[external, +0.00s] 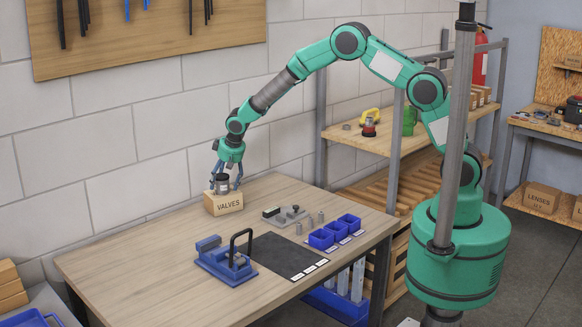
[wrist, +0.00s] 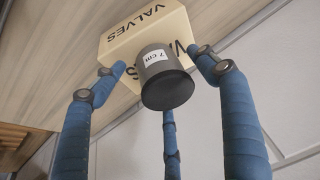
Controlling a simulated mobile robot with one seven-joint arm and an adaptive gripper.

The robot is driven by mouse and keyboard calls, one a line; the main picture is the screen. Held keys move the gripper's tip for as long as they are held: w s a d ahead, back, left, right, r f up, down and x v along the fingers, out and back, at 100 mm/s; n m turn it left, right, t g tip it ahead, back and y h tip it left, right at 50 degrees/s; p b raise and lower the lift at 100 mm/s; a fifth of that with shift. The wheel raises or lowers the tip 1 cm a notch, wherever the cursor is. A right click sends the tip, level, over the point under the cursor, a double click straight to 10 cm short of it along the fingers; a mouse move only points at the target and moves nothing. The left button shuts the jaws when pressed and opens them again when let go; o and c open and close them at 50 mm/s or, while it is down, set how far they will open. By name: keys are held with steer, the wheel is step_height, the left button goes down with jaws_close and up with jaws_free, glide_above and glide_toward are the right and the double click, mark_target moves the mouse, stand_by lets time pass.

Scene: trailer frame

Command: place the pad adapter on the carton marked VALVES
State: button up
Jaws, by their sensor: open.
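The carton marked VALVES (external: 224,205) stands on the wooden table near the wall. In the wrist view the carton (wrist: 128,40) shows its lettering on two faces. The pad adapter, a dark grey cylinder with a white "7 cm" label (wrist: 166,80), rests on the carton's top. It also shows in the external view (external: 221,182). My gripper (external: 223,187) is over the carton, its three blue fingers spread around the adapter. In the wrist view the fingers stand apart from the adapter, with gaps on both sides. Part of the carton's top is hidden behind the adapter.
A blue clamp-like fixture (external: 222,262) and a dark mat (external: 285,255) lie toward the table's front. A grey plate with parts (external: 286,215), small metal posts and blue bins (external: 335,232) are to the right. The table's left part is clear.

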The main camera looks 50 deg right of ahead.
steer(key=shift+r, duration=0.1)
steer(key=v, duration=1.2)
steer(key=shift+p, duration=0.35)
stand_by(0.5)
